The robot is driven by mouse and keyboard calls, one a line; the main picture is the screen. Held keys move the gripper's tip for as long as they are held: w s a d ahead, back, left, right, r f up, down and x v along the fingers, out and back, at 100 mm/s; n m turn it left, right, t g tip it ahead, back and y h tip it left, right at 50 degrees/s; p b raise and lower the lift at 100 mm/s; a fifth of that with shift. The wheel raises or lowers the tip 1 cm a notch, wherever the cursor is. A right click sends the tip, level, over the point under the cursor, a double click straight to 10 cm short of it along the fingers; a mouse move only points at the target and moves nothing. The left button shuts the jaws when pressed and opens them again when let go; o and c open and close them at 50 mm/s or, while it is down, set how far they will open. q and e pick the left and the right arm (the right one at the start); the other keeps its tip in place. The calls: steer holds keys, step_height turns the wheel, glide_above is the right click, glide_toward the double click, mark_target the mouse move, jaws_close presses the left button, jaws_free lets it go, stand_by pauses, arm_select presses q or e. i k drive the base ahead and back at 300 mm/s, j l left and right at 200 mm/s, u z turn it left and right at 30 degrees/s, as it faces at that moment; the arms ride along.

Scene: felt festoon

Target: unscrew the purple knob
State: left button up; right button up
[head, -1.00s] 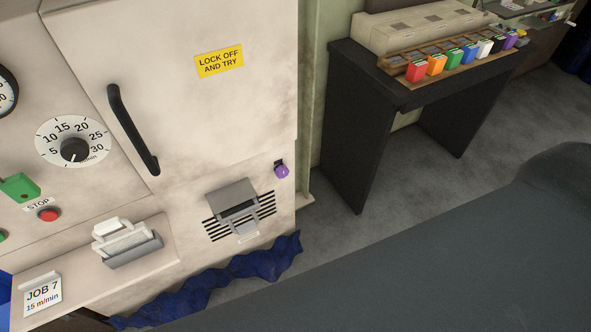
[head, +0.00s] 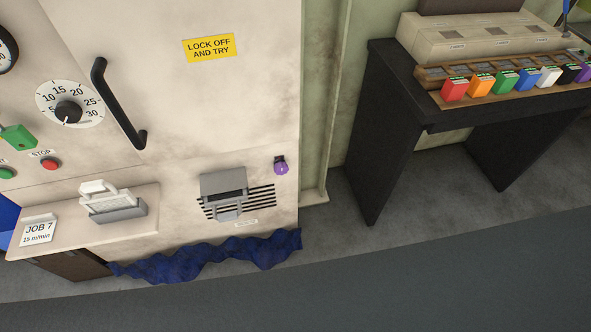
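The purple knob (head: 281,168) is on the lower right of the cream machine front (head: 240,120), close to its right edge. It sits just below a small dark fitting and to the right of a grey hooded slot (head: 224,190). Nothing touches the knob. Neither of my grippers shows in the head view.
Blue wavy felt (head: 205,259) hangs along the machine's bottom edge. A shelf at left holds a grey-white holder (head: 112,204) and a JOB 7 card (head: 38,232). A black door handle (head: 118,105) sticks out. A dark table (head: 372,150) with several coloured items stands at right.

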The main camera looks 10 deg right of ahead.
mark_target(281, 168)
steer(key=l+u, duration=0.2)
steer(key=l, duration=1.3)
